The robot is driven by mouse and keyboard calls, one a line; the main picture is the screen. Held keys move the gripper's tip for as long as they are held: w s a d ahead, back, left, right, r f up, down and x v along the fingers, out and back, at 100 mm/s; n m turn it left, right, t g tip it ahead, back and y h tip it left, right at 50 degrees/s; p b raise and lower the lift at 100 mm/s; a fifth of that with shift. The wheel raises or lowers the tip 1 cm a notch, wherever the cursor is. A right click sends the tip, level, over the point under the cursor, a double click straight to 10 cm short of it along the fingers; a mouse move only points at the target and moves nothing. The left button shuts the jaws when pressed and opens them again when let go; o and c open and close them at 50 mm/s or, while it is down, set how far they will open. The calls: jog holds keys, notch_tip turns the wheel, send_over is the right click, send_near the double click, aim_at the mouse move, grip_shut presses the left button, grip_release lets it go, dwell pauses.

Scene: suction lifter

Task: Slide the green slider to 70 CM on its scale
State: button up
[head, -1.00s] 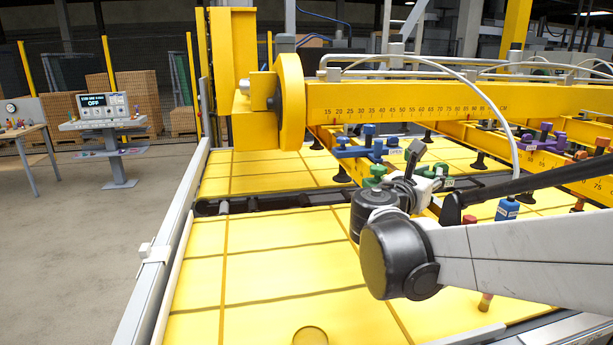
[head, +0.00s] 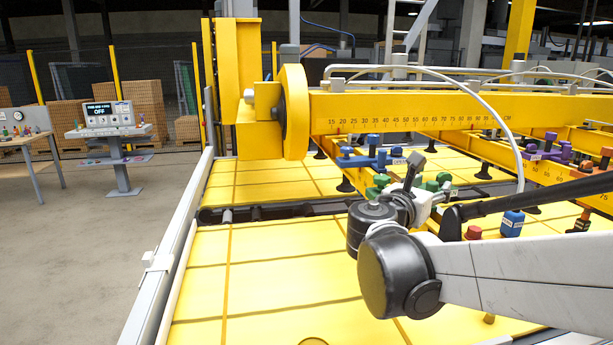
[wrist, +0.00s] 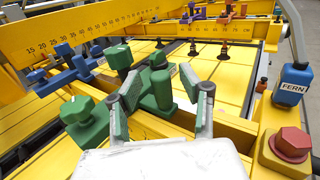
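The green slider (wrist: 158,101) is a block with several upright posts on a yellow beam, in the middle of the wrist view. In the head view it is partly hidden behind my wrist, with green parts (head: 443,180) showing. My gripper (wrist: 160,77) is open, with one finger on each side of a green post. I cannot tell whether either finger touches it. A larger green knob (wrist: 86,121) is left of the fingers. The scale (head: 420,125) on the long yellow beam is marked in CM; the green slider's own reading cannot be made out.
A blue slider (wrist: 75,68) is just left of the green one. A blue FERN button (wrist: 293,84) and a red button (wrist: 292,144) stand close on the right. Purple (head: 548,150) and orange sliders are farther along. A white hose (head: 490,115) arches near my arm.

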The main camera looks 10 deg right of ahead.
jog(key=v, duration=1)
jog(key=shift+a, duration=0.1)
